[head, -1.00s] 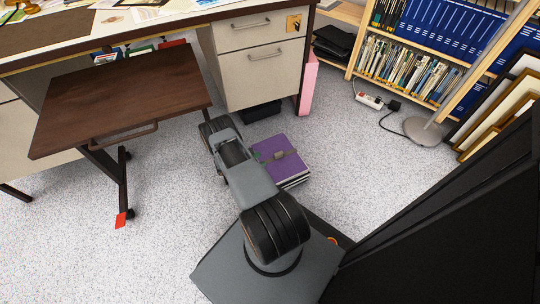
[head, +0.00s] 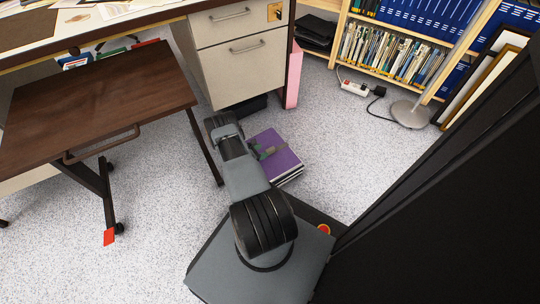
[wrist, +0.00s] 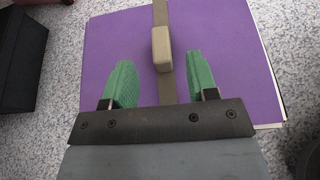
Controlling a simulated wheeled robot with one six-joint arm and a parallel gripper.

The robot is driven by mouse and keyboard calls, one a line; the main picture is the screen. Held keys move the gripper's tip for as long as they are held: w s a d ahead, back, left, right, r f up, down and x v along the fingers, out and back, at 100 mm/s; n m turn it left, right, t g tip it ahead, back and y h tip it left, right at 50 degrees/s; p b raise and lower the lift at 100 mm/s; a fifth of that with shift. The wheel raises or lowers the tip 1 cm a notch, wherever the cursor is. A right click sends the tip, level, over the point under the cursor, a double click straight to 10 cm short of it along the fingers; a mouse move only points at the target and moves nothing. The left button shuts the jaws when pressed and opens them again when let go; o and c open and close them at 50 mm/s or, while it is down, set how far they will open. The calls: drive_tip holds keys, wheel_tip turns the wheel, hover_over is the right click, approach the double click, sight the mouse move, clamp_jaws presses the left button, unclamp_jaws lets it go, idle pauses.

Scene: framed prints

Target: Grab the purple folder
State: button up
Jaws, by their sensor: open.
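The purple folder (head: 281,159) lies flat on top of a small stack on the carpeted floor, just right of my arm in the head view. It has a brown strap with a tan handle or buckle across it, clear in the wrist view (wrist: 235,60). My gripper (wrist: 163,80) is open above the folder, its two green fingers apart on either side of the strap and tan piece. Nothing is between the fingers that I can see held. In the head view my arm hides part of the folder's left side.
A wooden side table (head: 90,100) on a wheeled stand is at the left. A drawer cabinet (head: 240,65) stands behind the folder, with a pink binder (head: 293,78) beside it. A power strip (head: 354,88) and lamp base (head: 410,114) are at the right. A dark box (wrist: 22,60) is left in the wrist view.

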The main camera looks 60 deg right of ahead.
sight(270, 149)
drive_tip(key=b+x, duration=0.1)
drive_tip(key=x, duration=0.2)
drive_tip(key=shift+s+d+f+b, duration=0.1)
drive_tip(key=shift+d+f+b, duration=0.1)
drive_tip(key=shift+f+b, duration=0.15)
drive_tip(key=shift+s+d, duration=0.15)
drive_tip(key=shift+d, duration=0.2)
drive_tip(key=shift+c, duration=0.3)
clamp_jaws()
